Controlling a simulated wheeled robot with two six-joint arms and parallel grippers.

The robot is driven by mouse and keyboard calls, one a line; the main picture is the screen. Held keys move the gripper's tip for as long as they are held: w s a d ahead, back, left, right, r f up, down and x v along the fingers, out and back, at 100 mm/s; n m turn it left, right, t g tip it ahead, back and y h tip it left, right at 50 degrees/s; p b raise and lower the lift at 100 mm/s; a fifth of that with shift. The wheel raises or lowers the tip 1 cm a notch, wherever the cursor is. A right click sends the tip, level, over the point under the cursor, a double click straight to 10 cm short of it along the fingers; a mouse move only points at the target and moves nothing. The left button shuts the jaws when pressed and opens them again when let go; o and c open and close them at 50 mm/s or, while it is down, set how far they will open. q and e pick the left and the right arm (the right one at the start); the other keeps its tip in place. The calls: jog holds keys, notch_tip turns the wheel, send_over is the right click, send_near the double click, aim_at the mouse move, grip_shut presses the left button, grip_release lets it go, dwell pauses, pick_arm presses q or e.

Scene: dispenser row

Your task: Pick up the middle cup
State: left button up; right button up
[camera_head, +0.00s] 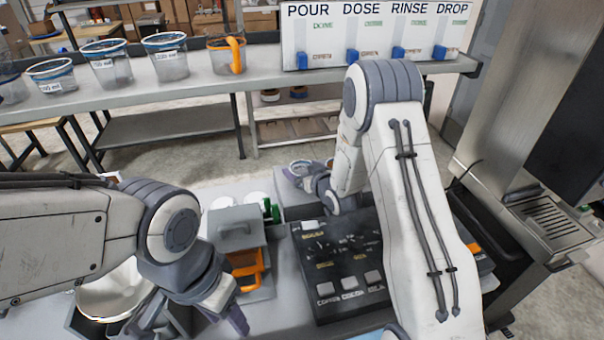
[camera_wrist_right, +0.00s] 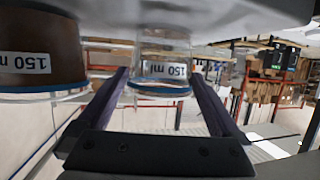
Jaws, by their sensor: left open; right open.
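In the right wrist view a clear cup (camera_wrist_right: 163,70) with a blue rim and an upside-down "150 ml" label sits between the two fingers of my right gripper (camera_wrist_right: 160,82). The fingers are open, one on each side of it; I cannot tell whether they touch it. In the head view, cup rims (camera_head: 300,167) show just beyond my right gripper, mostly hidden by my arm. Which cup is the middle one is unclear. My left gripper (camera_head: 195,318) is open, low at front left.
A black button panel (camera_head: 340,262) lies below my right arm. A grey box with an orange handle (camera_head: 250,268) and a white bowl (camera_head: 112,290) are left of it. A back shelf (camera_head: 150,98) holds several measuring cups and a "POUR DOSE RINSE DROP" board (camera_head: 375,35).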

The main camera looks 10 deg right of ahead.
jog(key=shift+w, duration=0.1)
jog(key=c, duration=1)
